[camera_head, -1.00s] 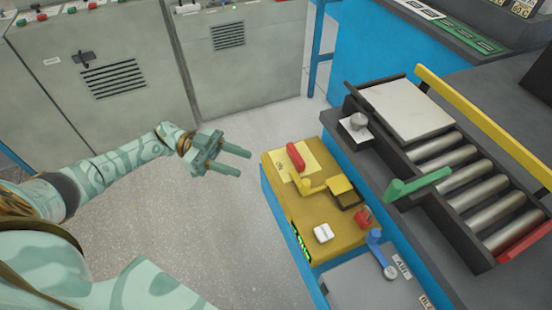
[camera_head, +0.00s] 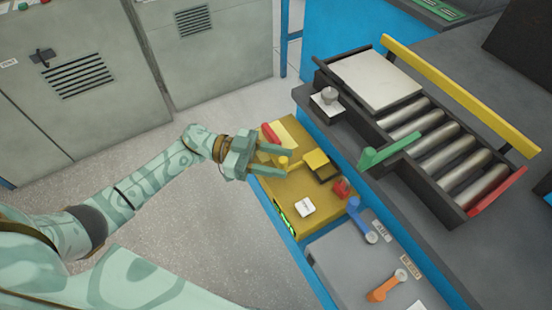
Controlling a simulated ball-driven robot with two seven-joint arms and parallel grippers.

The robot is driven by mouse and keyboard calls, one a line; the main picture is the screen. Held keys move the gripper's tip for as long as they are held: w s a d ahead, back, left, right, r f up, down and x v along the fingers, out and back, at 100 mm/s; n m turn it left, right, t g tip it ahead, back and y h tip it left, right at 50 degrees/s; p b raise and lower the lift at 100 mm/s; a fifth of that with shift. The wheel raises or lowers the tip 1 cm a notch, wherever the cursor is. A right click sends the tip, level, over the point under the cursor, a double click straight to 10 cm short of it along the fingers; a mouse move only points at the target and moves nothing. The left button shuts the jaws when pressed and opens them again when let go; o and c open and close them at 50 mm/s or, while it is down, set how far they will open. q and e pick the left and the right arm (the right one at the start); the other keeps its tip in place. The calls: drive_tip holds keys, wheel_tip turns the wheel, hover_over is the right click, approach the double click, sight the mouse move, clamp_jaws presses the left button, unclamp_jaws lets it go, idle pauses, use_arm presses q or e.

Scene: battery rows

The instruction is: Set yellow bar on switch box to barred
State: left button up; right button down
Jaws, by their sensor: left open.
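The yellow switch box (camera_head: 325,205) stands right of centre, with a red handle (camera_head: 269,132) on its far part, partly behind my gripper. A small yellow bar with an upright knob (camera_head: 283,162) is on top of the box, left of a raised yellow square cover (camera_head: 316,158). My left gripper (camera_head: 289,165) reaches over the box from the left. It is open, and the knob shows between its two fingers in the picture. I cannot tell whether they touch it. My right gripper is not in view.
Blue (camera_head: 356,210) and orange (camera_head: 382,290) levers stand nearer. A roller unit at right carries a green lever (camera_head: 388,151) and a long yellow bar (camera_head: 460,95). Grey cabinets stand behind.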

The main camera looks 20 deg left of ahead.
use_arm(q)
clamp_jaws()
drive_tip(key=shift+w+a+b, duration=0.4)
drive_tip(key=shift+w+a, duration=0.45)
drive_tip(key=shift+a, duration=0.25)
unclamp_jaws()
drive_tip(key=shift+r, duration=0.1)
